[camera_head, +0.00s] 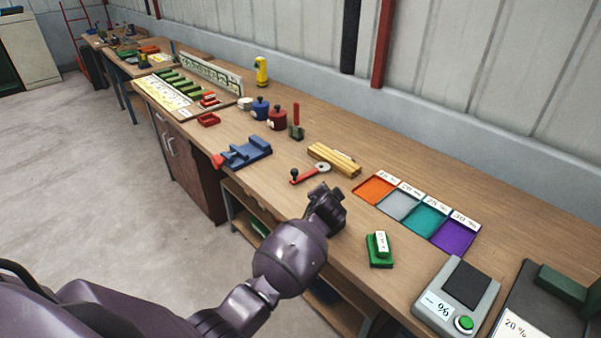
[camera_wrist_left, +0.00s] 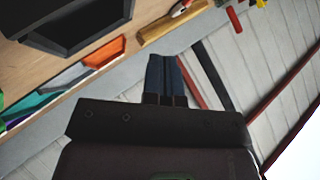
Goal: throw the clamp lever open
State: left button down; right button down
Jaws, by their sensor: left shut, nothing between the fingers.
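A red bar with a black knob at one end and a pale disc at the other (camera_head: 309,174) lies on the wooden bench. A red upright lever (camera_head: 296,114) stands on a small dark green base farther back. I cannot tell for sure which is the clamp lever. My left gripper (camera_head: 327,199) is in front of the red bar, apart from it, over the bench. In the left wrist view its fingers (camera_wrist_left: 166,78) are shut together with nothing between them. My right gripper is in neither view.
A yellow block (camera_head: 334,159) lies beside the red bar. A blue vise-like fixture (camera_head: 245,151) stands to its left. Coloured trays (camera_head: 374,189), a green block (camera_head: 379,250) and a grey device with a green button (camera_head: 456,298) lie to the right. Lidded pots (camera_head: 277,118) stand behind.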

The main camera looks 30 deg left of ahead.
pick_arm(q)
jog(key=shift+w+a+r+m+g+y+p, duration=0.15)
jog(key=shift+w+a+r+g+y+p, duration=0.1)
jog(key=shift+w+g+y, duration=0.25)
jog(key=shift+w+a+r+m+g+y+p, duration=0.15)
jog(key=shift+w+a+r+g+y+p, duration=0.1)
jog(key=shift+g+y, duration=0.35)
jog(key=shift+w+a+r+m+g+y+p, duration=0.15)
jog(key=shift+a+r+g+y+p, duration=0.2)
jog(key=shift+g+y, duration=0.35)
jog(key=shift+w+a+r+m+g+y+p, duration=0.15)
jog(key=shift+a+r+g+y, duration=0.3)
jog(key=shift+y, duration=0.45)
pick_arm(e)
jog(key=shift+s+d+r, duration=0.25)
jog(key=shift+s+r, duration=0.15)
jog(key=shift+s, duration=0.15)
pick_arm(q)
jog(key=shift+s+d+f, duration=0.1)
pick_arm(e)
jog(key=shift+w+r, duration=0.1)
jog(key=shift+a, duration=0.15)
